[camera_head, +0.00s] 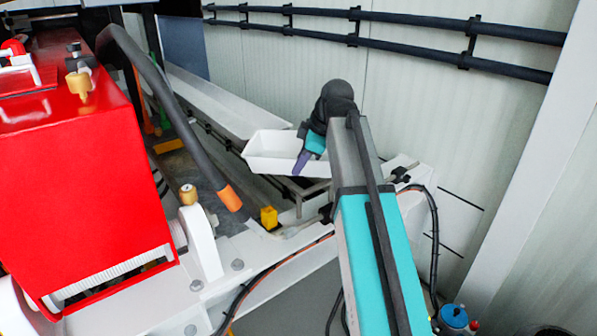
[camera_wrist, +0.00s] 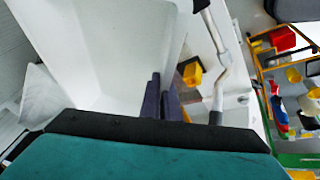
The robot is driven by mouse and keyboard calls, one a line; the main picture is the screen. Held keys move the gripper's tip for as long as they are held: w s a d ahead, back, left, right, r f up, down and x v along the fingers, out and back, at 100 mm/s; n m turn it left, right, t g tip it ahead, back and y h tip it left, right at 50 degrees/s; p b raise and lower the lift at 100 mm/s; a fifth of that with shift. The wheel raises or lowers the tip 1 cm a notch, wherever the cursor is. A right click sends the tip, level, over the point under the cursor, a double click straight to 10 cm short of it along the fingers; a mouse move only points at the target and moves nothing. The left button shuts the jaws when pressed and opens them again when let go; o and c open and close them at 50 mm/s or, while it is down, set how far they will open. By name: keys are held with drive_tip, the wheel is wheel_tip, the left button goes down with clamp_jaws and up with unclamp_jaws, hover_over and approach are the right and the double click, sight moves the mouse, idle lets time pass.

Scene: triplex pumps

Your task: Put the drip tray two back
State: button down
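A white, shallow drip tray (camera_head: 270,145) shows in the middle of the head view, next to a metal frame (camera_head: 312,190). My gripper (camera_head: 298,170) reaches over its near right side, with its purple fingers at the rim. In the wrist view the white tray (camera_wrist: 105,50) fills the upper left. My gripper's two dark fingers (camera_wrist: 162,85) are close together on its side wall, which appears pinched between them. The tray looks slightly tilted. Its underside is hidden, and I cannot tell whether it touches the frame.
A long white trough (camera_head: 215,100) runs behind the tray along the wall. A red pump housing (camera_head: 75,175) and a dark hose (camera_head: 165,90) stand at the left. A yellow block (camera_head: 268,217) is near the frame. Black pipes (camera_head: 400,30) run along the wall.

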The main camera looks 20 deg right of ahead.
drive_tip(key=shift+w, duration=0.8)
drive_tip(key=shift+w+f+p, duration=0.1)
drive_tip(key=shift+w+p, duration=0.05)
drive_tip(key=shift+p, duration=0.2)
drive_tip(key=shift+f+p, duration=0.85)
drive_tip(key=shift+f, duration=0.65)
drive_tip(key=shift+f, duration=0.1)
drive_tip(key=c, duration=2)
unclamp_jaws()
drive_tip(key=shift+f, duration=0.1)
drive_tip(key=shift+b+v, duration=1.5)
drive_tip(key=shift+v, duration=0.9)
drive_tip(key=shift+b+v, duration=0.95)
drive_tip(key=shift+v, duration=3.55)
